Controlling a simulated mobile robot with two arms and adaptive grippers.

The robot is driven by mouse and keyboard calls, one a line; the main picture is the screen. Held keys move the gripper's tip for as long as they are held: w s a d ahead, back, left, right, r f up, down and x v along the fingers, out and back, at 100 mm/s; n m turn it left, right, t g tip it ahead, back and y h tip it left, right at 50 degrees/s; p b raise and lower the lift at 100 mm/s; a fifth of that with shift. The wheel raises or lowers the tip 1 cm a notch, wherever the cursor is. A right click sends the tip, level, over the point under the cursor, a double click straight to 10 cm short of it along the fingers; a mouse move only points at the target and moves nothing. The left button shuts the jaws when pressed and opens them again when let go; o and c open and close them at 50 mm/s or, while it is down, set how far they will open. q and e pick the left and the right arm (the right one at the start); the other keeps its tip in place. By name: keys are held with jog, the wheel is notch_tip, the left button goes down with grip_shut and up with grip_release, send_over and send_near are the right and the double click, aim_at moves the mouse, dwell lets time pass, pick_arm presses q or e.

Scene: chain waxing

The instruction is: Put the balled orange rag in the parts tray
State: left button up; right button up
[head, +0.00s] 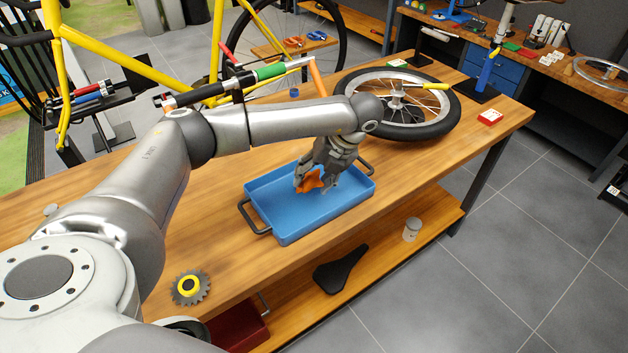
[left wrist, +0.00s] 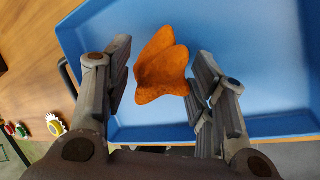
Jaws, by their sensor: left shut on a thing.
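The balled orange rag (head: 308,183) is crumpled and sits between the fingers of my left gripper (head: 318,178). The gripper is shut on it and points down inside the outline of the blue parts tray (head: 279,226). In the left wrist view the rag (left wrist: 162,70) shows between the two fingers (left wrist: 160,82), with the blue tray floor (left wrist: 265,60) behind it. I cannot tell whether the rag touches the tray floor. The tray is otherwise empty where it shows. My right gripper is not in view.
The tray rests on a wooden bench (head: 215,245) with dark handles at its ends. A spoked wheel (head: 428,118) lies behind it to the right. A cogged sprocket (head: 190,287) lies at the front left, and a small red box (head: 490,117) near the right end.

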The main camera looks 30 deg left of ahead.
pick_arm(q)
jog(key=shift+f, duration=0.95)
jog(key=o, duration=1)
jog(key=shift+r, duration=0.1)
jog(key=v, duration=1.2)
